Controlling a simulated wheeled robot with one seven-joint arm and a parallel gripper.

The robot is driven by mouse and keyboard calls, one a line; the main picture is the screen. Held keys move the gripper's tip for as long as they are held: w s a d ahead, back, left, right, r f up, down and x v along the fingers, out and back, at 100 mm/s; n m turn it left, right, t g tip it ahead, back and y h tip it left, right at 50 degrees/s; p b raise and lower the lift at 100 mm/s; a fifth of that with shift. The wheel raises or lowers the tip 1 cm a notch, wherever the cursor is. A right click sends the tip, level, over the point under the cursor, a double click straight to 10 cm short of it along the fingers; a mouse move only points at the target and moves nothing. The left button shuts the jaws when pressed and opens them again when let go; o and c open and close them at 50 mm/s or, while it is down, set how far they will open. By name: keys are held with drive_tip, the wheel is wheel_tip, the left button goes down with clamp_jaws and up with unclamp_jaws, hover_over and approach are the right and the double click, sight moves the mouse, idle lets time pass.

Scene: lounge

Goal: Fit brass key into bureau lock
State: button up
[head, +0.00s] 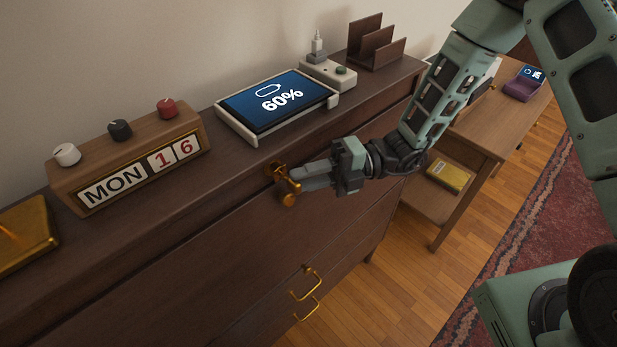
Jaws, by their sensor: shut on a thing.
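The bureau (230,280) is a dark brown chest of drawers along the wall. The brass key (290,198) is at its upper front, left of centre in the head view. My gripper (299,181) is shut on the key, its grey fingers reaching in from the right. The key's far end meets a brass fitting (275,170) on the bureau front, which looks like the lock. The fingers partly cover the key, and I cannot tell how deep its tip sits in the lock.
On the bureau top stand a MON 16 calendar block (140,165), a tablet (278,101) showing 60%, a socket box (328,74) and a wooden rack (375,45). A brass drawer handle (306,295) sticks out below. A side table (490,125) stands right; the wooden floor between is clear.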

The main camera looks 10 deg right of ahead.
drive_tip(key=shift+w+a, duration=0.2)
drive_tip(key=shift+w, duration=0.05)
drive_tip(key=o, duration=1)
drive_tip(key=shift+o, duration=0.2)
drive_tip(key=shift+w+d, duration=0.1)
drive_tip(key=shift+w+d+p, duration=0.2)
drive_tip(key=shift+d+p, duration=0.25)
drive_tip(key=shift+d, duration=0.5)
drive_tip(key=shift+w+d+p, duration=0.15)
drive_tip(key=shift+d+p, duration=0.25)
drive_tip(key=shift+d, duration=0.55)
drive_tip(key=shift+w+d+p, duration=0.2)
drive_tip(key=shift+d+p, duration=0.25)
drive_tip(key=shift+d, duration=0.5)
